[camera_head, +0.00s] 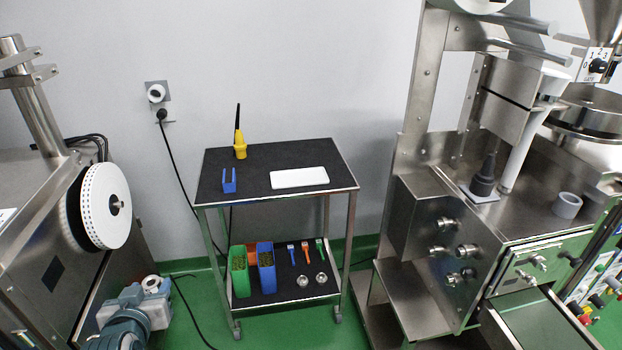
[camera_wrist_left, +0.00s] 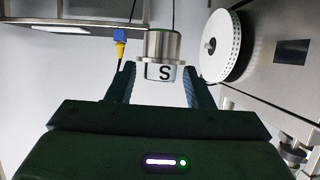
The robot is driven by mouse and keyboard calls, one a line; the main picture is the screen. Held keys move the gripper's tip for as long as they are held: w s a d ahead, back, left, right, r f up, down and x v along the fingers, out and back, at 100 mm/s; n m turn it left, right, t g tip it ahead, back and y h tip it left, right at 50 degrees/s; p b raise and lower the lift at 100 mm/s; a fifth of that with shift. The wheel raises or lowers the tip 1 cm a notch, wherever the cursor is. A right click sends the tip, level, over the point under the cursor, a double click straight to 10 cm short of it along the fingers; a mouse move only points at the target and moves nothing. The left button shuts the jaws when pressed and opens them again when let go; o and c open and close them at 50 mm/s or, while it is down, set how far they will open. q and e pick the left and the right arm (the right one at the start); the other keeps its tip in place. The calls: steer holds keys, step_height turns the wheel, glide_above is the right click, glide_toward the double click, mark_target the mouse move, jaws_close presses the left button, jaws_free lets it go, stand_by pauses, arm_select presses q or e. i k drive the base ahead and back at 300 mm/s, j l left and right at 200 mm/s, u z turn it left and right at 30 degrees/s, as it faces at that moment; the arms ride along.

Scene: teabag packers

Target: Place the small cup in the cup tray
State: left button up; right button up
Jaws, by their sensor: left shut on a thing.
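My left gripper (camera_wrist_left: 159,70) is shut on a small metal cup (camera_wrist_left: 162,44) marked with an "S" on a white label. The cup sits between the two dark fingers in the left wrist view. In the head view, my left gripper (camera_head: 140,295) is low at the left, in front of the steel machine and left of the cart, with the cup small and hard to make out. A flat white tray (camera_head: 300,178), which may be the cup tray, lies on the cart's dark top. My right gripper is not in view.
The cart (camera_head: 276,199) also bears a blue holder (camera_head: 229,182) and a yellow tool (camera_head: 240,148). Its lower shelf has green and blue bins, brushes and two round metal items. A white reel (camera_head: 104,206) is on the left machine. A large steel machine (camera_head: 440,220) stands right.

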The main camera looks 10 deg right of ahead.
mark_target(312, 177)
steer(key=z, duration=0.4)
steer(key=i+z, duration=0.15)
steer(key=z, duration=0.3)
steer(key=j+z, duration=0.1)
steer(key=z, duration=0.3)
steer(key=i+j+z, duration=0.1)
steer(key=z, duration=0.3)
steer(key=i+j, duration=0.2)
steer(key=j, duration=0.2)
steer(key=i+j, duration=0.15)
steer(key=j, duration=0.2)
steer(key=i+j+z, duration=0.1)
steer(key=j, duration=0.3)
steer(key=i, duration=0.1)
